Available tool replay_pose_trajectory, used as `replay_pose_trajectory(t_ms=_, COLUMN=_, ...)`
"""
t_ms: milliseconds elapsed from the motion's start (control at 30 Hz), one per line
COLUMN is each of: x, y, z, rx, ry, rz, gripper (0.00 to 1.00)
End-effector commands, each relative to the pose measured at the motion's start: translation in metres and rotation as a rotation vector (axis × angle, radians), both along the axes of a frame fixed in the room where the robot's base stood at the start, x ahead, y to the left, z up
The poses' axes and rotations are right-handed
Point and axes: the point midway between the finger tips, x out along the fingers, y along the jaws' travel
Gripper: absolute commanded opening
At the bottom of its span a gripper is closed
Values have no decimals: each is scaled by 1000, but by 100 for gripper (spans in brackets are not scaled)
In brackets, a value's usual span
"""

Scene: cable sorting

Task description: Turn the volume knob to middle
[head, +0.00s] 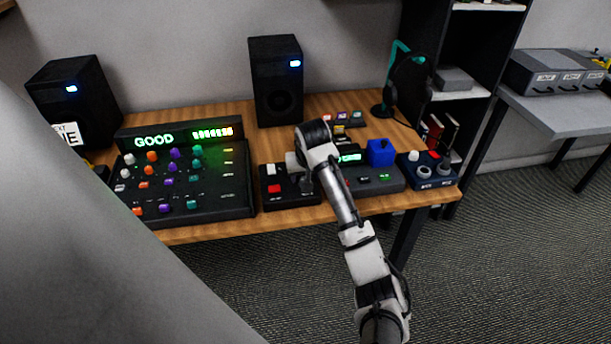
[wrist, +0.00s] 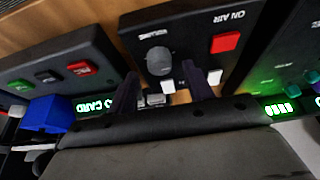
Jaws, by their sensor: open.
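The volume knob (wrist: 159,60) is a round dark grey knob on a black panel (wrist: 195,22), below the label "VOLUME". A red "ON AIR" button (wrist: 226,42) is beside it. In the head view the same panel (head: 300,200) is at the table's front, its red button (head: 274,188) visible and the knob hidden by my arm. My gripper (wrist: 159,72) is open, with one dark finger on each side of the knob's near edge. It also shows over the panel in the head view (head: 300,168). I cannot tell whether the fingers touch the knob.
A large mixer (head: 190,190) with many knobs stands left of the panel, under a display (head: 180,134) reading "GOOD". To the right are a box with a blue block (head: 381,152) and another small control box (head: 430,170). Speakers (head: 276,85) stand behind.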

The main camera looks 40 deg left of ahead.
Motion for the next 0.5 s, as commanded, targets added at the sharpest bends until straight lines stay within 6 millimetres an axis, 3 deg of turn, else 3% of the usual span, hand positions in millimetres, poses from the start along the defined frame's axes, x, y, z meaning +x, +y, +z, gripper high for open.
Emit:
replay_pose_trajectory(t_ms=200, x=5, y=6, z=-18, rx=0, ry=0, rz=0, gripper=51)
replay_pose_trajectory(t_ms=500, x=6, y=7, z=-21, rx=0, ry=0, rz=0, gripper=51)
